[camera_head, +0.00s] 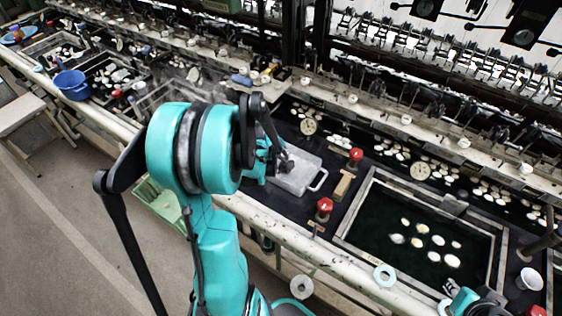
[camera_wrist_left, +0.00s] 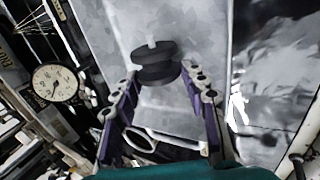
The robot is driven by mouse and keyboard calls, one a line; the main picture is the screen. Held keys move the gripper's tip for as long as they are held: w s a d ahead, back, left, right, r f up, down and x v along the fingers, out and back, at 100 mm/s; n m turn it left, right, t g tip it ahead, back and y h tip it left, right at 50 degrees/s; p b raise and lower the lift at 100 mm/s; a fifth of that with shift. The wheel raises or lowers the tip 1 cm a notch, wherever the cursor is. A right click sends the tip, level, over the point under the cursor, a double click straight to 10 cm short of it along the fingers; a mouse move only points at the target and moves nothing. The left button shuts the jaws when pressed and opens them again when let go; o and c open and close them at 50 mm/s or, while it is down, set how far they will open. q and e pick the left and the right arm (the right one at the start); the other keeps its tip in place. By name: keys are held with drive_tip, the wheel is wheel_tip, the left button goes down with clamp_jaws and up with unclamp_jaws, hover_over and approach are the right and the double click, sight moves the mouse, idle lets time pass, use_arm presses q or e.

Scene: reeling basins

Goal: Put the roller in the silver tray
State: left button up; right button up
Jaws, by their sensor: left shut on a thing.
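The silver tray (camera_head: 306,175) is a flat, light metal tray with a handle at its right end, on the dark bench just right of my left gripper (camera_head: 280,158). In the left wrist view the tray (camera_wrist_left: 185,25) fills the middle background. There my left gripper (camera_wrist_left: 162,80) is shut on the roller (camera_wrist_left: 154,64), a dark grooved spool with a pale pin. The roller is over the tray; I cannot tell whether it touches the tray floor. My left arm partly hides the roller in the head view. Part of my right arm shows at the bottom right; its fingers are unclear.
A wooden block (camera_head: 343,185) and red-topped knobs (camera_head: 324,205) stand right of the tray. A dark basin (camera_head: 385,210) with several cocoons lies further right. A dial (camera_wrist_left: 56,82) shows left of the tray in the wrist view. A blue bucket (camera_head: 71,84) is far left.

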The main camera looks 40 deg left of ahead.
use_arm(q)
drive_tip(key=o, duration=1)
drive_tip(key=shift+f, duration=0.1)
drive_tip(key=shift+o, duration=0.2)
drive_tip(key=a+p+v, duration=0.1)
drive_tip(key=p+v, duration=0.4)
drive_tip(key=v, duration=0.6)
drive_tip(key=s+d+r+m, duration=0.2)
drive_tip(key=d+m, duration=0.4)
drive_tip(key=d, duration=0.1)
drive_tip(key=s+d+r+m+t, duration=0.1)
drive_tip(key=s+d+r+m, duration=0.1)
drive_tip(key=d+m, duration=0.4)
drive_tip(key=s+d+r+m+t, duration=0.1)
drive_tip(key=s+d+r+m, duration=0.2)
drive_tip(key=d+m, duration=0.4)
drive_tip(key=d+r, duration=0.1)
drive_tip(key=d, duration=0.2)
drive_tip(key=shift+d+h, duration=0.2)
drive_tip(key=shift+h, duration=0.1)
